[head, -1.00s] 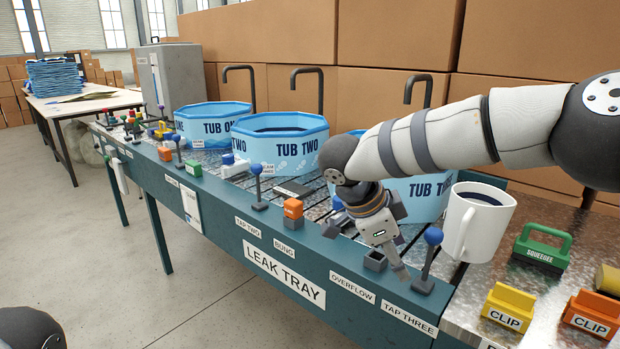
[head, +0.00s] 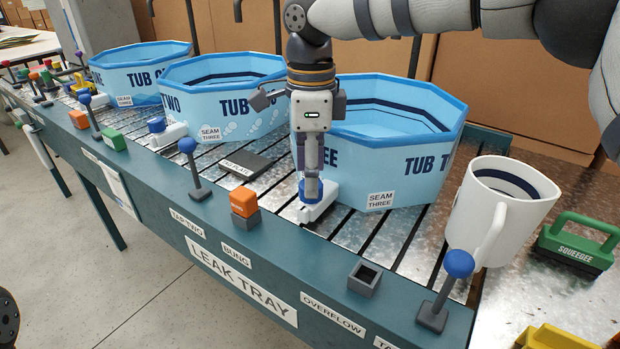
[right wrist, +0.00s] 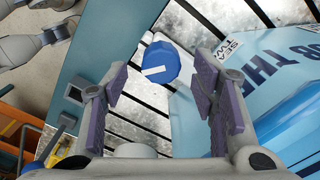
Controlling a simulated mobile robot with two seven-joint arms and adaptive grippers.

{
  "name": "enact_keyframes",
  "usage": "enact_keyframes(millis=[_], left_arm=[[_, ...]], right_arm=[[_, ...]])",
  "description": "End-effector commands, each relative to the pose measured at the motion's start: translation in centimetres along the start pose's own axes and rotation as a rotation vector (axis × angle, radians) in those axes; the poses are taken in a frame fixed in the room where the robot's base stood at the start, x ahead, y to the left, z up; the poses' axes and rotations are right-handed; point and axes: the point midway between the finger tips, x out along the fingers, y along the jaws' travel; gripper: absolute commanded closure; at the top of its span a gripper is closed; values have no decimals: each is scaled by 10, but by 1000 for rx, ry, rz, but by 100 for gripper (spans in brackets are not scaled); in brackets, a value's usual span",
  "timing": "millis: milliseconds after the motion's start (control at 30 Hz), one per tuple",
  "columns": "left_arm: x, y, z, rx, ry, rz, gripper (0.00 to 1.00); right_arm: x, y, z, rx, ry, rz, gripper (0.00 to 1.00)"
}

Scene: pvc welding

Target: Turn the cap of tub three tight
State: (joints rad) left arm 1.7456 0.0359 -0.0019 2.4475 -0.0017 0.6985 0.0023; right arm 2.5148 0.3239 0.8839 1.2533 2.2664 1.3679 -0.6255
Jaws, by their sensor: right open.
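Tub three (head: 415,165) is a light blue, many-sided tub on the slatted metal tray, right of the middle in the head view. Its blue cap (head: 305,188) sits on a white spout (head: 318,208) low at the tub's front left, partly hidden by my gripper. My right gripper (head: 312,185) points down over the cap. In the right wrist view the blue cap (right wrist: 160,62) with a white stripe shows beyond the open, purple-padded fingers (right wrist: 160,100), in the gap between them. I cannot tell whether they touch it. My left gripper is out of view.
Tub two (head: 225,85) stands to the left. In front are an orange bung (head: 243,202), an empty overflow socket (head: 365,277) and a blue-knobbed tap lever (head: 440,290). A white mug (head: 505,205) and green squeegee (head: 578,240) stand right.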

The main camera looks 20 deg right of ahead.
Motion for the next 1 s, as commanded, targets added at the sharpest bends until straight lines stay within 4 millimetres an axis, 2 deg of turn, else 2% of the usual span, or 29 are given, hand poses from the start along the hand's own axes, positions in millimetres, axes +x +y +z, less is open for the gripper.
enact_keyframes(millis=[167,433,467,600,667,1000], left_arm=[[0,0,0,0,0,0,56],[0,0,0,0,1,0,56],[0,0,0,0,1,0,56],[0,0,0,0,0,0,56],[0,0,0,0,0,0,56],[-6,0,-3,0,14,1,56]], right_arm=[[21,0,0,0,0,0,47],[23,0,0,0,0,-1,47],[23,0,0,0,0,-1,52],[23,0,0,0,0,-1,83],[23,0,0,0,0,-1,95],[21,0,0,39,0,-2,95]])
